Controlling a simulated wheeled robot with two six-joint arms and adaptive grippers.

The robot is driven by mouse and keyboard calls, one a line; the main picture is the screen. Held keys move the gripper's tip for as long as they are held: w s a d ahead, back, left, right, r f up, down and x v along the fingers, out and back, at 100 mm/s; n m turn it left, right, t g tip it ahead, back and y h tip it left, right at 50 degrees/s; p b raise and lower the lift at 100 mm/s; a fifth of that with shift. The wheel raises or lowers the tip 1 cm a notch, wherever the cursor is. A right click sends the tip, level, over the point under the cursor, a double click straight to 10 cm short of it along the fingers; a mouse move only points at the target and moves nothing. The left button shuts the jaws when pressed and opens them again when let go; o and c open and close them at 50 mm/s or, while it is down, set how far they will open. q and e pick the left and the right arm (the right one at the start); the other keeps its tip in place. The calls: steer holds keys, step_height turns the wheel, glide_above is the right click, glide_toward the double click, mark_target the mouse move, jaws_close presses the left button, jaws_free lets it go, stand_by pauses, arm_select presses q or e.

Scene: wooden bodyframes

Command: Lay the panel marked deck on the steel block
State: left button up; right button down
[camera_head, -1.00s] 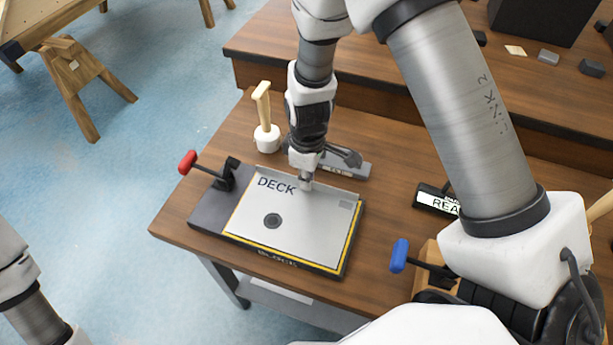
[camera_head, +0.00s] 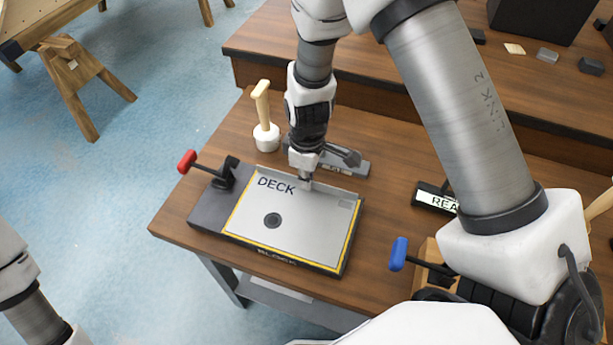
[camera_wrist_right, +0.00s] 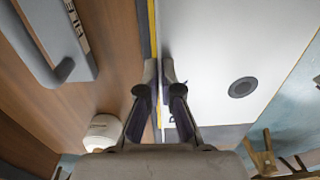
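The panel marked DECK (camera_head: 301,224) is a flat light-grey sheet with a dark round spot and a raised lip along its far edge. It lies flat over the dark steel block (camera_head: 208,211), inside the yellow border, and hides most of its top. I cannot tell whether a thin gap is left beneath. My right gripper (camera_head: 305,184) is at the panel's far edge, pointing down. In the right wrist view, its fingertips (camera_wrist_right: 159,74) sit close together on either side of the panel's edge, shut on it. My left gripper is out of view; only its arm shows lower left.
A red-handled clamp (camera_head: 210,171) stands at the block's left end. A white-headed mallet (camera_head: 265,125) stands behind it. A blue-handled clamp (camera_head: 410,257) and a dark label stand (camera_head: 437,200) are to the right.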

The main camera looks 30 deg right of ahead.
steer(key=c, duration=0.7)
jaws_free()
steer(key=shift+r+p, duration=3.05)
steer(key=shift+r, duration=0.55)
steer(key=shift+f, duration=0.1)
